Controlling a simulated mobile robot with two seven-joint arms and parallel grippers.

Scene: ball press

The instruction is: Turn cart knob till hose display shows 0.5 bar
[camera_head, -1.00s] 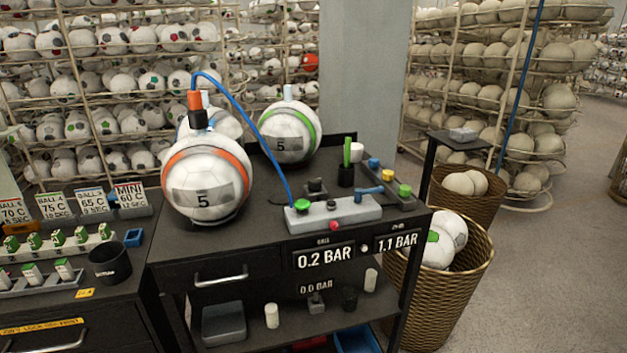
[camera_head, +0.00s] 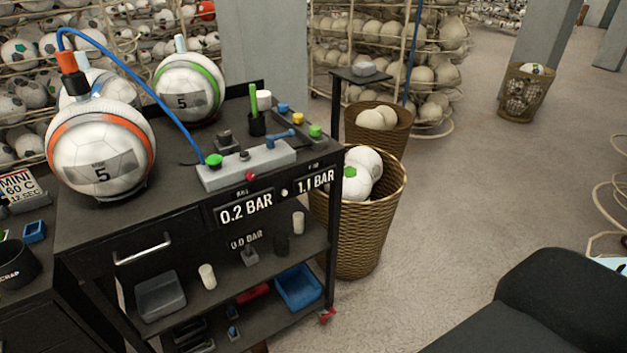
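The black cart (camera_head: 120,230) stands at left centre. A small pale round knob (camera_head: 284,193) sits on the front between two displays. The left display (camera_head: 245,208) reads 0.2 BAR and the right display (camera_head: 316,180) reads 1.1 BAR; their small labels are hard to read. A lower display (camera_head: 246,240) reads 0.0 BAR. A blue hose (camera_head: 150,88) runs from the block to the orange-banded ball (camera_head: 100,150). Neither gripper shows.
A green-banded ball (camera_head: 188,88) sits at the cart's back. A wicker basket (camera_head: 365,235) with balls stands against the cart's right side. A dark rounded shape (camera_head: 560,300), perhaps part of me, fills the lower right. The floor (camera_head: 460,190) right of the basket is clear.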

